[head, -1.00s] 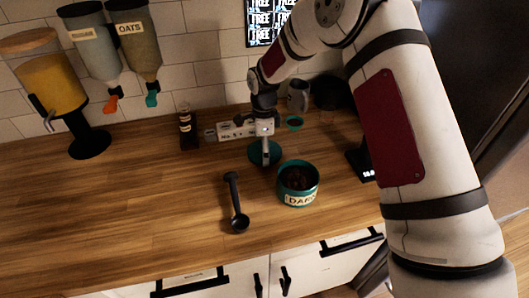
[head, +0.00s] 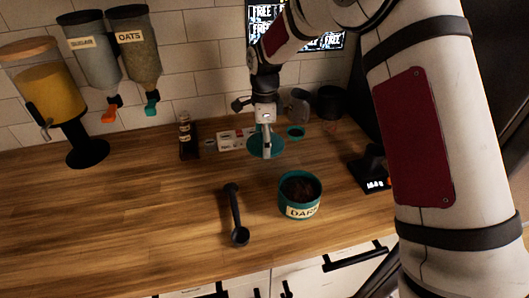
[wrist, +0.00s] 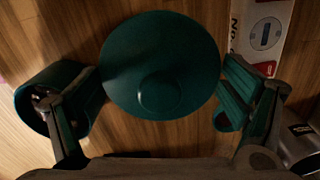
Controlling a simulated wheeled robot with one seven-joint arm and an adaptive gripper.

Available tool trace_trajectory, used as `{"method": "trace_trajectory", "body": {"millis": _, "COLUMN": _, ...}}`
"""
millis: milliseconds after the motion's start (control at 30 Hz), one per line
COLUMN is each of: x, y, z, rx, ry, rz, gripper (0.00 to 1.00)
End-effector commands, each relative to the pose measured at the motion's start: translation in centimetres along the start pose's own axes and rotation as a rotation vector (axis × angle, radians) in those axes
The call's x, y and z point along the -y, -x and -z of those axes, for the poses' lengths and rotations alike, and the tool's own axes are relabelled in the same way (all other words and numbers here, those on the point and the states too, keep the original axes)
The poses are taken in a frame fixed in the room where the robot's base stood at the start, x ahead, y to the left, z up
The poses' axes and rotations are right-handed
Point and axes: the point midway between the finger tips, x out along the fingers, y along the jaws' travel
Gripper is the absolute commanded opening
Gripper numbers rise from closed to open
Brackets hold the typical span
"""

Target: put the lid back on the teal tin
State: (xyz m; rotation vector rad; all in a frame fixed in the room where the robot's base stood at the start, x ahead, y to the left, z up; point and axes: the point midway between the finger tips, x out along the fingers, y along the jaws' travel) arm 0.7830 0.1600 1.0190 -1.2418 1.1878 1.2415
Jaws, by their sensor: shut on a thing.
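The teal tin (head: 288,204) with a "DARK" label stands open on the wooden counter, dark contents showing inside. It also shows at the left of the wrist view (wrist: 28,92), partly behind a finger. The round teal lid (head: 252,147) is in my gripper (head: 266,152), behind and left of the tin in the head view. In the wrist view the lid (wrist: 160,45) lies between the two fingers, with a round raised or recessed middle. My gripper is shut on the lid, which looks clear of the counter and apart from the tin.
A black scoop (head: 235,210) lies left of the tin. A scale with lit digits (head: 375,184) is to the right. Behind are a small teal cup (head: 296,132), a white labelled box (head: 228,142), a grey mug (head: 299,106) and a dark bottle (head: 187,140).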

Motion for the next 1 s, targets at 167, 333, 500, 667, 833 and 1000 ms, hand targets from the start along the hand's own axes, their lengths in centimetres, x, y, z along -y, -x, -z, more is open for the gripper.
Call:
{"method": "trace_trajectory", "body": {"millis": 167, "x": -0.4, "y": 2.3, "z": 0.3, "rx": 0.000, "ry": -0.001, "rz": 0.002, "gripper": 0.73}}
{"method": "trace_trajectory", "body": {"millis": 333, "x": -4.0, "y": 4.3, "z": 2.2, "rx": -0.002, "ry": 0.002, "rz": 0.001, "gripper": 0.73}}
{"method": "trace_trajectory", "body": {"millis": 500, "x": -9.2, "y": 5.9, "z": 4.9, "rx": -0.002, "ry": 0.004, "rz": 0.001, "gripper": 0.73}}
{"method": "trace_trajectory", "body": {"millis": 667, "x": -13.1, "y": 6.7, "z": 6.6, "rx": 0.000, "ry": 0.001, "rz": 0.001, "gripper": 0.73}}
{"method": "trace_trajectory", "body": {"millis": 833, "x": -14.9, "y": 6.7, "z": 7.4, "rx": 0.000, "ry": 0.002, "rz": 0.001, "gripper": 0.73}}
{"method": "trace_trajectory", "body": {"millis": 1000, "x": -15.0, "y": 5.9, "z": 7.5, "rx": 0.000, "ry": 0.002, "rz": 0.000, "gripper": 0.73}}
